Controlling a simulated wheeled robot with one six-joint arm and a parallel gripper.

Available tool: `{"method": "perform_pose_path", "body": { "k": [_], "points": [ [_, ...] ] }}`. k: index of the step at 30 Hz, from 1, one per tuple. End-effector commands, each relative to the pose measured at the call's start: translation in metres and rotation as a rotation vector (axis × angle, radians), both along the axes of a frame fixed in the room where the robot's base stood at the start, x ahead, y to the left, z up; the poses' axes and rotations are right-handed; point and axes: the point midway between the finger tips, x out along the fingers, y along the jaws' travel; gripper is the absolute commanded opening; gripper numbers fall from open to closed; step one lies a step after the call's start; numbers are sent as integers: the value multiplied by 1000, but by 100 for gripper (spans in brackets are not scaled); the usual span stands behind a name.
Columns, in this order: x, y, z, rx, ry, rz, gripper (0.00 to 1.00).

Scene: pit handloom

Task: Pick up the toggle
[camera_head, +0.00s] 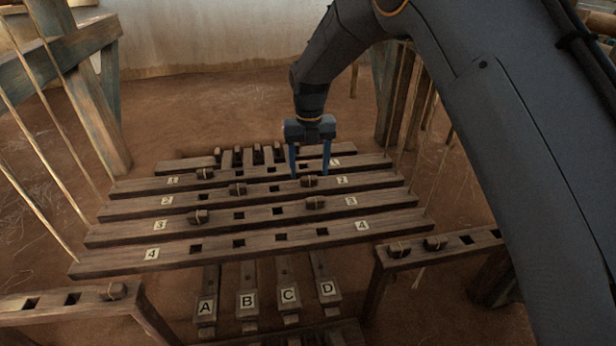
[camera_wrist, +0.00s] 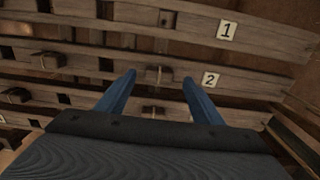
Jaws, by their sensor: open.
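Several small dark wooden toggles with pale cord sit in slots of the numbered beams. One toggle (camera_head: 309,181) is on beam 2, near its right-hand label. It also shows in the wrist view (camera_wrist: 158,74), between and just beyond my fingertips. My gripper (camera_head: 309,174) is open above it, with its blue fingers pointing down on either side; I cannot tell whether they touch it. The gripper also shows in the wrist view (camera_wrist: 160,77). Other toggles sit on beam 1 (camera_head: 205,173), on beam 2 at left (camera_head: 237,189) and on beam 3 (camera_head: 198,216) (camera_head: 315,203).
Beam 4 (camera_head: 260,245) has empty slots. Pedals A to D (camera_head: 248,300) lie below it. A right side bench (camera_head: 466,239) holds two toggles, a left one (camera_head: 45,304) holds one. Slanted cords (camera_head: 45,205) and posts (camera_head: 100,115) flank the beams.

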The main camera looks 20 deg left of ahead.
Motion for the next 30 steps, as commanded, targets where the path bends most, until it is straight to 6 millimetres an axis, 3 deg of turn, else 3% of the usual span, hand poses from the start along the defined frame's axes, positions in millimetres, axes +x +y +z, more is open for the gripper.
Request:
{"method": "perform_pose_path", "body": {
  "k": [6,14,15,23,30],
  "points": [
    [-1,1,-22,-1,1,1,61],
    [-1,1,-25,0,0,1,61],
    [-1,1,-25,1,-1,1,59],
    [-1,1,-24,0,0,1,17],
    [-1,1,-23,1,-1,1,17]
  ]
}}
